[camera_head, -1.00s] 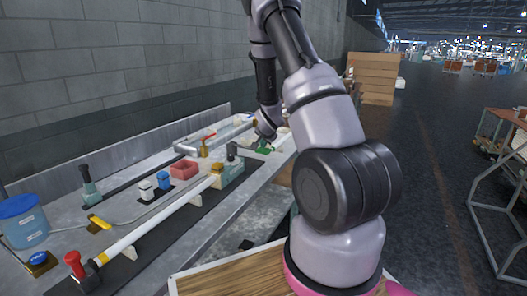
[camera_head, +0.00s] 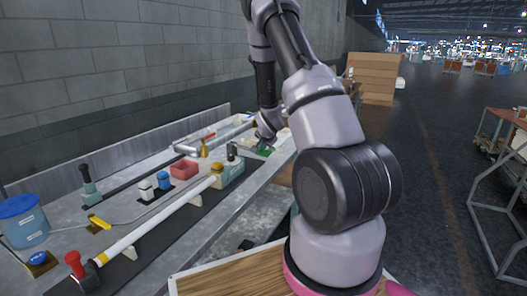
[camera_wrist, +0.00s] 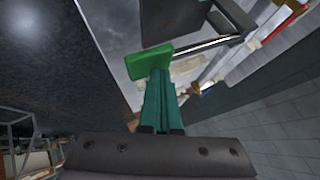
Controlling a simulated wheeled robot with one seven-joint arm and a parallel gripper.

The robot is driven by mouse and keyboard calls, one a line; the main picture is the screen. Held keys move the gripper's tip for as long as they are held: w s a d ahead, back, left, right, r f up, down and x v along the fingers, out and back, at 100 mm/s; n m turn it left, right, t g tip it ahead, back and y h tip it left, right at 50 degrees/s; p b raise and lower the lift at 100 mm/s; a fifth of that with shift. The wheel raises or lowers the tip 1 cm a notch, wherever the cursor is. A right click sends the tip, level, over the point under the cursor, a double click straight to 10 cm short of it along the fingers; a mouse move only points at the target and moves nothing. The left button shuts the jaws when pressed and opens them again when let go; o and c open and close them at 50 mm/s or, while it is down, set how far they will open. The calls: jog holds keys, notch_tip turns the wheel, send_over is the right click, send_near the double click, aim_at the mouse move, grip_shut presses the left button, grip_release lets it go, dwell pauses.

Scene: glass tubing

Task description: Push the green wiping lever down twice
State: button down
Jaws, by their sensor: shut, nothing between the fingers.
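The green lever (camera_wrist: 150,62) shows in the wrist view as a flat green pad on a thin metal rod. The rod runs right to a dark grey block (camera_wrist: 228,18). My gripper (camera_wrist: 160,76) has its two teal fingers shut together, with nothing between them. Its fingertips are at the green pad and overlap its edge in the picture; I cannot tell whether they touch it. In the head view the lever (camera_head: 266,152) is a small green patch at the far end of the bench, just below my gripper (camera_head: 264,146), which partly hides it.
A block wall (camera_head: 110,80) stands behind. Open floor (camera_head: 430,170) lies to the right.

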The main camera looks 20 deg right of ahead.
aim_at(263, 153)
jog(key=shift+f, duration=1.65)
dwell(1.2)
jog(key=shift+r, duration=0.1)
dwell(0.4)
jog(key=shift+r, duration=2.65)
jog(key=shift+r, duration=2.5)
